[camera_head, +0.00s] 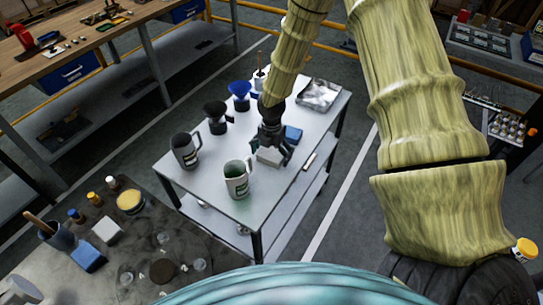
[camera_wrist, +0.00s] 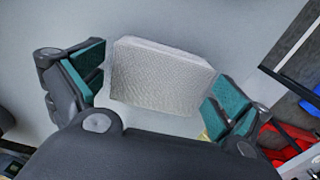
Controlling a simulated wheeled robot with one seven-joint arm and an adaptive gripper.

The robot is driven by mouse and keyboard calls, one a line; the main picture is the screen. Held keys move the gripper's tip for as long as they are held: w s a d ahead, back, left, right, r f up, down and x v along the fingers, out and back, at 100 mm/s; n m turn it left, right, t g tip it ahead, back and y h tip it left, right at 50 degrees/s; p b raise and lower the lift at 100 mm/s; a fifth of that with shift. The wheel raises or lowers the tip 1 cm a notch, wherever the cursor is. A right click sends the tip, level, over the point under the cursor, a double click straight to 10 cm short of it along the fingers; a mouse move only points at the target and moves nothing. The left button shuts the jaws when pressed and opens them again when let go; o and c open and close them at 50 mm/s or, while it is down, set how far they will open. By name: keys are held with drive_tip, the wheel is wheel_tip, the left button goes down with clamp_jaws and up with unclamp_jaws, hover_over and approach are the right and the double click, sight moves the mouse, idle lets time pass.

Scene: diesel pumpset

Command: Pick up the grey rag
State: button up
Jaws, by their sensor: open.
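The grey rag (camera_head: 269,156) is a pale folded block lying on the small metal table (camera_head: 215,180). In the wrist view the rag (camera_wrist: 160,75) shows a woven texture and lies between the two green-padded fingers. My gripper (camera_head: 272,148) points down at the rag from above. In the wrist view my gripper (camera_wrist: 158,86) is open, with a gap visible between the rag and the left finger; the right finger is close to the rag's right end, and I cannot tell whether it touches. The gripper's dark body hides the area below the rag there.
A blue rag (camera_head: 293,134) lies just behind my gripper. A green-white mug (camera_head: 237,180), a dark mug (camera_head: 185,150), two funnels (camera_head: 240,95) and a metal tray (camera_head: 318,94) share the table. A cluttered grey worktop (camera_head: 140,230) is in front.

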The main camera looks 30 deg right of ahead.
sight(272, 154)
drive_tip(key=shift+c, duration=0.2)
drive_tip(key=c, duration=0.8)
drive_tip(key=shift+r, duration=0.1)
drive_tip(key=shift+c, duration=0.2)
drive_tip(key=shift+r+b, duration=1.6)
drive_tip(key=shift+r, duration=3.35)
drive_tip(key=o, duration=0.4)
drive_tip(key=c, duration=0.3)
